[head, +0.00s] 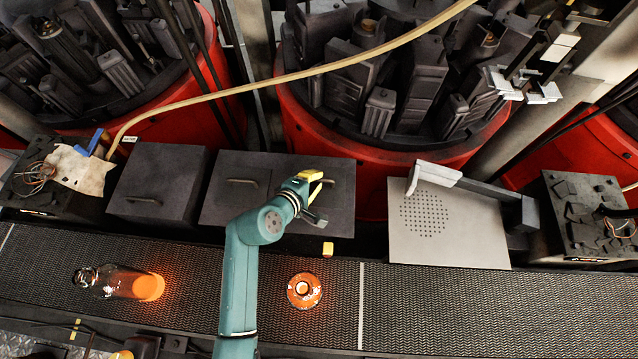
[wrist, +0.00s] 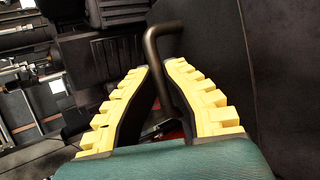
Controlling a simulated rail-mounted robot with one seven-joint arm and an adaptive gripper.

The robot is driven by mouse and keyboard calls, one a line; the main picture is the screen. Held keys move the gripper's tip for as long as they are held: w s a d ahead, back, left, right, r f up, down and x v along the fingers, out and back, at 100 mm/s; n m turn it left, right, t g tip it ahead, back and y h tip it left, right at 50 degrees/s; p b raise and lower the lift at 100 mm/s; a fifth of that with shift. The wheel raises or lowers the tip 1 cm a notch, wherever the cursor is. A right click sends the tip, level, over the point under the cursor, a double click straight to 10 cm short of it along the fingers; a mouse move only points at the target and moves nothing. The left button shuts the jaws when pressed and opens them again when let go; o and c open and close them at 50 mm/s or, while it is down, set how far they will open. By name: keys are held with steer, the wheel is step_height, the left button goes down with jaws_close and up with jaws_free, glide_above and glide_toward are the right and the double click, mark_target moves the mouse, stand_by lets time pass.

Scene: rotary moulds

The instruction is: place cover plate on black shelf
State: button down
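A dark cover plate (head: 343,209) with a bar handle sits on the right half of the wide black box beyond the conveyor. In the wrist view its dark handle (wrist: 164,40) runs between my two yellow fingers. My gripper (head: 318,175), also in the wrist view (wrist: 158,66), has its fingertips close together on the handle. In the head view the gripper and wrist hide part of the plate. The black box's left half (head: 222,207) has a similar handle. I cannot tell for sure which surface is the black shelf.
A conveyor (head: 440,310) runs along the front, carrying a glowing bottle (head: 130,284) and a round glowing piece (head: 304,290). A grey perforated plate (head: 460,245) is at right. A separate black box (head: 157,180) stands at left. Red rotary moulds (head: 300,125) rise behind.

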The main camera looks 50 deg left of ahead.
steer(key=shift+w+a+f+b, duration=0.15)
steer(key=shift+f+b, duration=0.3)
steer(key=shift+f, duration=1.55)
steer(key=shift+f, duration=0.2)
steer(key=c, duration=1.2)
jaws_free()
steer(key=shift+f, duration=0.1)
steer(key=shift+c, duration=0.2)
